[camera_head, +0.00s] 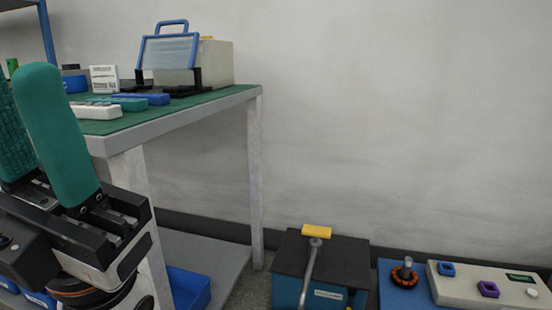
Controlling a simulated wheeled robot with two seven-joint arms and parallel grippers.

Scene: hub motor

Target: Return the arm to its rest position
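My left gripper (18,82) is at the left edge of the head view, with its teal fingers pointing up. The fingers stand apart, and I see nothing held between them. One finger is partly cut off by the frame edge. The gripper is in front of the workbench (190,118) and hides part of its near side. My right gripper and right arm do not show.
The green-topped bench holds a blue-framed fixture (170,52), a pale box (217,62) and small parts.

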